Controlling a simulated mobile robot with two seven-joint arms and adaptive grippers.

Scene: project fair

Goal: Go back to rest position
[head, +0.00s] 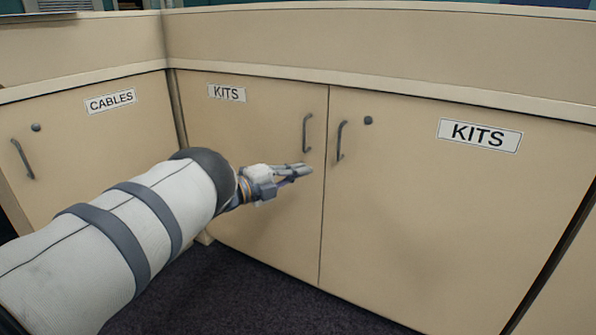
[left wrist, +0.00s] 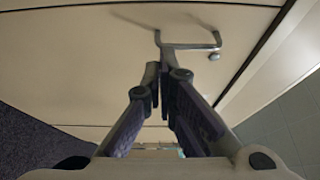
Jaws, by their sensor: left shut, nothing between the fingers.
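My left arm comes in from the left in the head view. Its gripper (head: 298,172) is shut and empty, in front of the left KITS door (head: 262,130), a little below that door's handle (head: 307,133). In the left wrist view the fingers (left wrist: 160,72) come together at their tips, and a dark bar handle (left wrist: 190,45) shows just beyond them. I cannot tell whether the tips touch it. My right gripper is in neither view.
The right KITS door (head: 440,210) has its own handle (head: 341,141). A CABLES door (head: 95,145) with a handle stands at left. All these doors look shut. Dark carpet (head: 250,295) lies clear below the cabinets.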

